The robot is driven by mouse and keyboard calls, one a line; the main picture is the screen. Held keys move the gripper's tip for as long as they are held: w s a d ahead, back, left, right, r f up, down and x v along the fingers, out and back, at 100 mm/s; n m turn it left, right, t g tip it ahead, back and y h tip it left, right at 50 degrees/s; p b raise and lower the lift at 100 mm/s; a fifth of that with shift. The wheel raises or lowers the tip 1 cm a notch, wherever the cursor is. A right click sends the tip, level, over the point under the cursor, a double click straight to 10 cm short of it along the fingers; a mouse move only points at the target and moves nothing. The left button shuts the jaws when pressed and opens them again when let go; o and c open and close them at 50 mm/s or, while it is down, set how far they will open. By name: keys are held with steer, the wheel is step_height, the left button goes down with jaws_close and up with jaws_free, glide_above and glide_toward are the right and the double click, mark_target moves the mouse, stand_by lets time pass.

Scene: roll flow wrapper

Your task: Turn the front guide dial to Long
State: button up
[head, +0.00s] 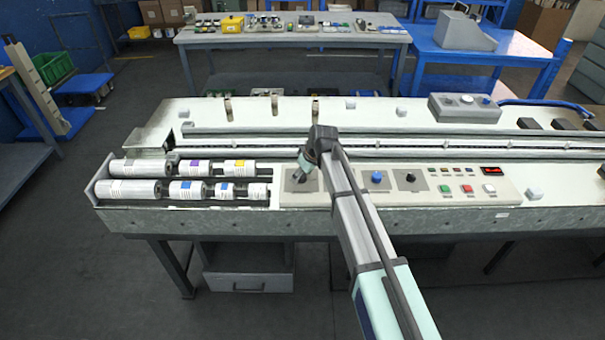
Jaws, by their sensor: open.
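The control panel (455,199) runs along the front of the long machine. It carries a blue knob (377,177) and a black knob (410,178), each on its own grey plate. A further grey plate (290,186) lies at the panel's left end, under my gripper (300,178). My gripper points down over this plate, and its jaws are open. Whether a dial sits between the fingers is hidden, and contact cannot be told. Dial labels, including Long, are too small to read, so I cannot tell which dial is the front guide dial.
Several labelled rolls (197,168) lie in a rack left of the panel. Coloured push buttons (466,189) and a red display (491,170) are on its right. Upright posts (228,107) and a grey box with knobs (465,108) stand farther back. My arm crosses the panel's middle.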

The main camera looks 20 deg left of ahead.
steer(key=shift+c, duration=0.3)
steer(key=c, duration=1.1)
steer(key=shift+m, duration=0.5)
steer(key=m+b, duration=0.1)
steer(key=m, duration=0.1)
steer(key=m+t+h+b, duration=0.1)
steer(key=m, duration=0.1)
steer(key=shift+s+a+m+t+h, duration=0.1)
steer(key=shift+s+m+t+h, duration=0.05)
steer(key=shift+m+t+h, duration=0.15)
steer(key=m+h+b, duration=0.1)
steer(key=m, duration=0.2)
steer(key=m+h, duration=0.1)
steer(key=m, duration=0.2)
steer(key=shift+a+t+b, duration=0.1)
steer(key=shift+t+b, duration=0.25)
steer(key=shift+t, duration=0.05)
